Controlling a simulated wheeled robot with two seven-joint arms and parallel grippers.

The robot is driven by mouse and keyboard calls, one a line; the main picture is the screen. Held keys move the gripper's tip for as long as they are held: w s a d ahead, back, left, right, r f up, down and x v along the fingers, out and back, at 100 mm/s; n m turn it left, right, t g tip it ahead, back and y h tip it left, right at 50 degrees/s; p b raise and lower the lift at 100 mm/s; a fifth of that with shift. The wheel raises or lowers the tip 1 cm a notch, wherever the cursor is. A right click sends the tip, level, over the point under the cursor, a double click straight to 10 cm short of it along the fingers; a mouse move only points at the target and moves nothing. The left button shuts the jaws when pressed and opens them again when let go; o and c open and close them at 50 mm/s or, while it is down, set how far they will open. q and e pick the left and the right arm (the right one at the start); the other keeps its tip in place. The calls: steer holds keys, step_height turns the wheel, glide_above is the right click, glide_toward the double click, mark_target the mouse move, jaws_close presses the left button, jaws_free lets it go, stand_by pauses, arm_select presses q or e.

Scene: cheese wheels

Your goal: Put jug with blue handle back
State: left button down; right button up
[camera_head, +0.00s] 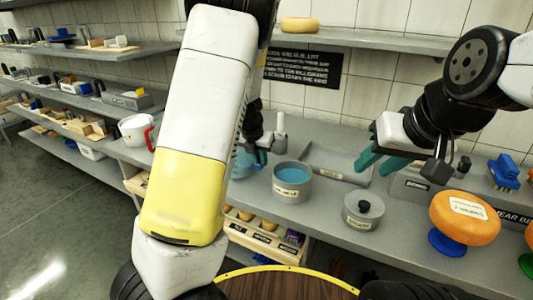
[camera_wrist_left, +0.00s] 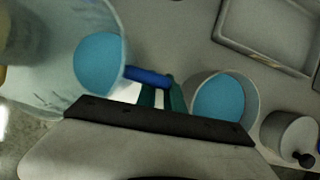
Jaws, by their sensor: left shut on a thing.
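The jug with the blue handle is a pale, see-through vessel (camera_wrist_left: 42,72) with blue liquid inside, at the left of the left wrist view. Its blue handle (camera_wrist_left: 146,76) lies between the teal fingers of my left gripper (camera_wrist_left: 160,96), which is shut on it. In the head view my left arm hides most of the jug (camera_head: 243,162), and only a bluish part shows beside my left gripper (camera_head: 260,152). I cannot tell whether the jug touches the counter. My right gripper (camera_head: 379,162) is open and empty above the counter, near a grey tray.
A grey pot of blue liquid (camera_head: 292,183) stands right of the jug, also in the wrist view (camera_wrist_left: 224,98). A lidded pot (camera_head: 362,214), a shallow tray (camera_head: 335,166) and an orange cheese wheel (camera_head: 463,218) stand further right. A white jug with a red handle (camera_head: 134,130) stands left.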

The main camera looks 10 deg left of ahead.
arm_select(q)
steer(key=shift+f, duration=0.4)
steer(key=c, duration=1.5)
jaws_free()
steer(key=shift+o, duration=0.2)
